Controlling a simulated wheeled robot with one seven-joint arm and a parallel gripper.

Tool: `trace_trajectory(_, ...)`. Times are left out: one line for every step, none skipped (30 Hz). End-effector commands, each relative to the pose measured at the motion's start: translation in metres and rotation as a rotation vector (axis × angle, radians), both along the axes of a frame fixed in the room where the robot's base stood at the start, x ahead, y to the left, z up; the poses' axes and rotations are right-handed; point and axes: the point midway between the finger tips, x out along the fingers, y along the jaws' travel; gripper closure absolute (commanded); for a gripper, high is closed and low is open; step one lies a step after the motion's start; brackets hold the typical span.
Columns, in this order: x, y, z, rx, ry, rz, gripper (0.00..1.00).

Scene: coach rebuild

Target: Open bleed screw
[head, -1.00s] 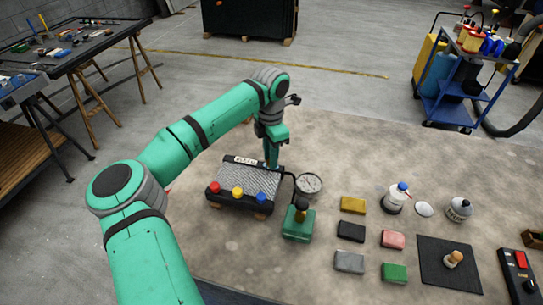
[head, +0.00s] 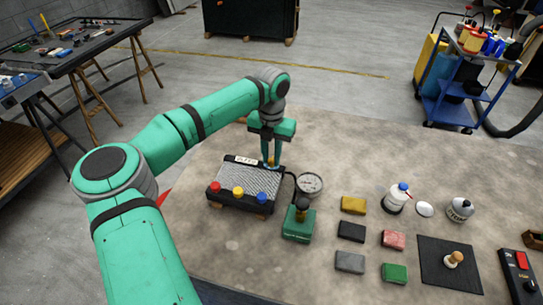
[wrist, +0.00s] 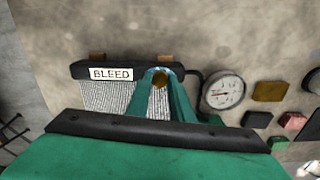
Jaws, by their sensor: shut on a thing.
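The radiator (head: 245,185) lies on the bench with a white BLEED label (head: 245,160) on its far edge. The label also shows in the wrist view (wrist: 111,73). A small brass bleed screw (wrist: 160,80) sits at that edge, right of the label. My gripper (head: 271,163) points down at the radiator's far right corner. In the wrist view its two green fingers (wrist: 161,84) are shut on the bleed screw, one on each side, and hide part of it. How far the screw is turned cannot be told.
A round gauge (head: 309,184) with a hose stands just right of the radiator, beside a green pump-like block (head: 298,220). Red, yellow and blue caps (head: 238,191) line the near edge. Several coloured blocks (head: 353,205) and bottles (head: 397,197) lie further right. Bare bench lies behind the radiator.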

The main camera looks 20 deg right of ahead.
Motion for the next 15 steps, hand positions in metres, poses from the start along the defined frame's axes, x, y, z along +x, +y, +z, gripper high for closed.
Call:
trace_trajectory(-0.0002,-0.0004,0.0013,-0.001,-0.001,0.01,1.0)
trace_trajectory(-0.0002,-0.0004,0.0012,0.0,0.0,0.015,1.0)
trace_trajectory(-0.0002,-0.0004,0.0012,0.0,0.0,0.021,1.0)
trace_trajectory(-0.0003,-0.0004,0.0012,0.0,0.0,0.024,1.0)
trace_trajectory(-0.0004,-0.0005,0.0011,0.0,0.0,0.027,1.0)
trace_trajectory(-0.0004,-0.0005,0.0011,0.0,0.0,0.03,1.0)
trace_trajectory(-0.0005,-0.0005,0.0011,0.0,0.0,0.031,1.0)
trace_trajectory(-0.0004,-0.0005,0.001,0.0,0.0,0.032,1.0)
trace_trajectory(-0.0004,-0.0005,0.001,0.0,0.0,0.033,1.0)
trace_trajectory(-0.0004,-0.0005,0.001,0.0,0.0,0.033,1.0)
trace_trajectory(-0.0005,-0.0005,0.001,0.0,0.0,0.033,1.0)
trace_trajectory(-0.0004,-0.0006,0.001,0.0,0.0,0.033,1.0)
trace_trajectory(-0.0004,-0.0006,0.001,0.0,0.0,0.033,1.0)
trace_trajectory(-0.0003,-0.0007,0.001,0.0,0.0,0.033,1.0)
trace_trajectory(-0.0003,-0.0007,0.001,-0.001,-0.001,0.032,1.0)
